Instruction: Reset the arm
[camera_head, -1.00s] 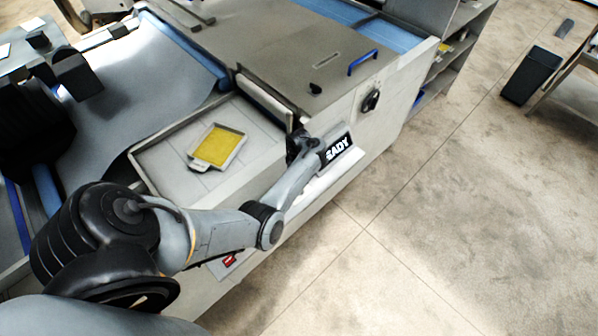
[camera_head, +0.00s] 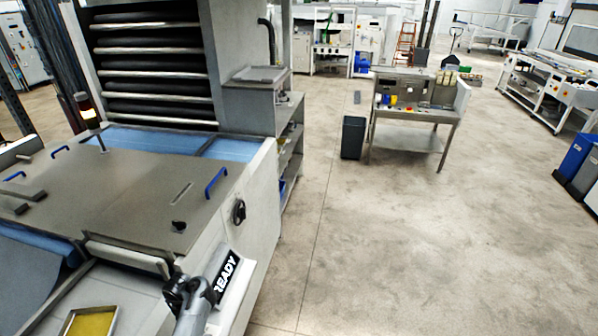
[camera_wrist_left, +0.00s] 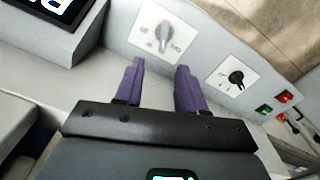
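My left arm enters the head view at the bottom left. Its black wrist end (camera_head: 183,287) is beside the machine's READY display (camera_head: 227,276). The fingers cannot be made out there. In the left wrist view my left gripper (camera_wrist_left: 158,88) has two purple fingers standing apart with nothing between them. The fingers point at a grey rotary switch (camera_wrist_left: 164,34) on the machine's side panel. Whether they touch the panel is not clear. My right gripper is in neither current view.
A black knob (camera_wrist_left: 235,77), a green button (camera_wrist_left: 263,109) and a red button (camera_wrist_left: 285,97) are right of the gripper. A yellow-filled tray (camera_head: 92,322) lies in the machine's recess. A bin (camera_head: 353,137) and workbench (camera_head: 413,138) stand beyond open floor on the right.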

